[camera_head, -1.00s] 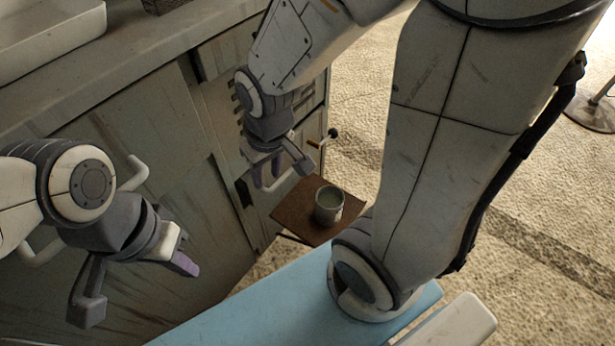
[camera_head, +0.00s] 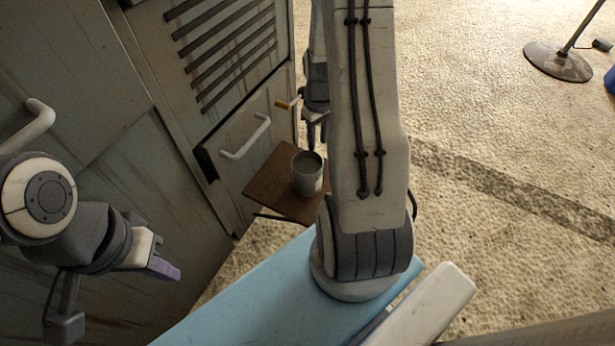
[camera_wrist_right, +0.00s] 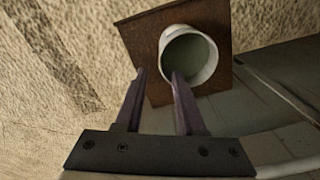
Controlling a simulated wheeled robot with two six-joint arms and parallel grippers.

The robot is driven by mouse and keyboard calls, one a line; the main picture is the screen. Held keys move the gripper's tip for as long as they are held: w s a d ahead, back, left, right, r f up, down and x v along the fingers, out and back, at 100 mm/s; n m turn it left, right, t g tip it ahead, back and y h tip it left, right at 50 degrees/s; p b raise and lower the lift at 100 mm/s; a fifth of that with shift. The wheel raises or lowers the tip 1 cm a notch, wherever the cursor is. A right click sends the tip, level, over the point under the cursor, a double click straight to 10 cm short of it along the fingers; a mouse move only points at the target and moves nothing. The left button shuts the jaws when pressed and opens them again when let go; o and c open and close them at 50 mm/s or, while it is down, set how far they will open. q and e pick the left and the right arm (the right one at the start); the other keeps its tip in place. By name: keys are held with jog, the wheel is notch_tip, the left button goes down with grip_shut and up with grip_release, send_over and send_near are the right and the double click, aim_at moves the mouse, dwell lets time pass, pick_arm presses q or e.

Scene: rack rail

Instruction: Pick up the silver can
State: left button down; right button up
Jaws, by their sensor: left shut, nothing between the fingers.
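The silver can (camera_head: 308,178) stands upright with its open top up on a small brown board (camera_head: 272,184) beside the cabinet. My right gripper (camera_head: 317,132) is just behind the can in the head view, partly hidden by my arm. In the right wrist view the can (camera_wrist_right: 190,57) shows its open mouth beyond the fingertips. My right gripper (camera_wrist_right: 160,75) is open and empty, and its right fingertip overlaps the can's lower rim in the picture. Whether it touches cannot be told. My left gripper (camera_head: 163,268) is shut and empty at the lower left, in front of the cabinet.
The cabinet (camera_head: 165,190) has a drawer with a white handle (camera_head: 246,137) next to the board, and another white handle at the left. A round metal stand base (camera_head: 558,62) is on the floor at upper right. The pebbled floor on the right is mostly clear.

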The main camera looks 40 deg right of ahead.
aim_at(318, 162)
jog(key=f+b, duration=0.2)
jog(key=f, duration=0.1)
jog(key=f+b, duration=0.2)
jog(key=f, duration=0.1)
jog(key=s+f+b, duration=0.1)
jog(key=f+b, duration=0.1)
jog(key=f, duration=0.1)
jog(key=shift+a+f, duration=0.1)
jog(key=shift+f, duration=0.1)
jog(key=shift+r, duration=0.1)
grip_shut()
jog(key=shift+w, duration=0.1)
dwell(1.0)
